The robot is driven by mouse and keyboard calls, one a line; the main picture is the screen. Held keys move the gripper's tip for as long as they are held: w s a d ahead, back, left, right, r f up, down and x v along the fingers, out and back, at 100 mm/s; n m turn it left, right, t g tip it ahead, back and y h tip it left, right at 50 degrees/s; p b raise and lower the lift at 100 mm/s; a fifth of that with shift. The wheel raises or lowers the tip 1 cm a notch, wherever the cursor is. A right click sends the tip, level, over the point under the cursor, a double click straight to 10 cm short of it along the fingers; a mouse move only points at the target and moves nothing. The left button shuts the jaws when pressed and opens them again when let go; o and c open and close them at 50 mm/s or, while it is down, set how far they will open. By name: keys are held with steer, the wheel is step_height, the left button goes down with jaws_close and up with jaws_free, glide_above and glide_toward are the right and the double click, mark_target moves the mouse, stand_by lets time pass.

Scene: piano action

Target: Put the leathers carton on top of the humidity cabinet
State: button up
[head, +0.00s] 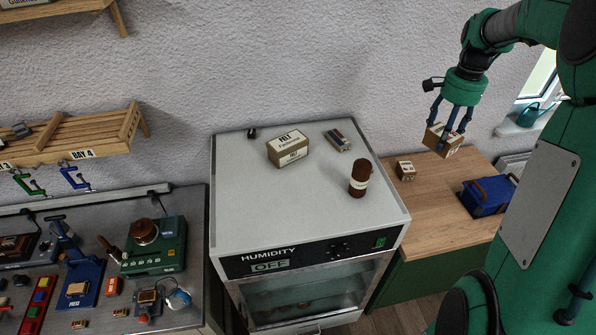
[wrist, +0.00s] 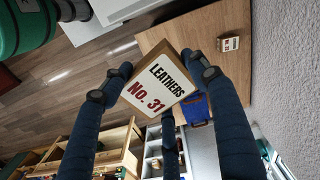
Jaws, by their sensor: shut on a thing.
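The leathers carton (wrist: 158,82) is a brown box with a white label reading "LEATHERS No. 31" in the wrist view. My gripper (head: 450,128) is shut on the carton, with fingers on both sides of it. In the head view the held carton (head: 442,141) hangs tilted above the wooden counter, to the right of the humidity cabinet. The humidity cabinet (head: 235,195) is a white box with a flat top, a black front panel reading "HUMIDITY" and "OFF", and a glass door below.
On the cabinet top stand a labelled carton (head: 288,149), a brown bottle (head: 359,178) and a small block (head: 338,140). Its left and front top areas are clear. The wooden counter (head: 425,225) holds a small box (head: 405,171) and a blue toolbox (head: 487,196).

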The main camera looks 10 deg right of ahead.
steer(key=a+n, duration=0.3)
steer(key=a, duration=1.1)
steer(key=s+a+n, duration=0.4)
steer(key=s+a, duration=0.2)
steer(key=a, duration=0.4)
steer(key=s+a+n, duration=0.3)
steer(key=s+a, duration=0.2)
steer(key=a, duration=0.5)
steer(key=s+a+n, duration=0.4)
steer(key=s+a, duration=0.2)
steer(key=a, duration=0.4)
step_height(320, 180, down, 12)
steer(key=shift+p, duration=0.45)
steer(key=shift+w, duration=0.1)
steer(key=w+a, duration=0.1)
steer(key=w, duration=0.4)
steer(key=w+a+f+p, duration=0.1)
steer(key=w, duration=0.4)
steer(key=w+a, duration=0.2)
steer(key=w, duration=0.3)
steer(key=shift+w+f+p, duration=0.15)
steer(key=shift+f+p, duration=0.1)
steer(key=shift+p, duration=0.15)
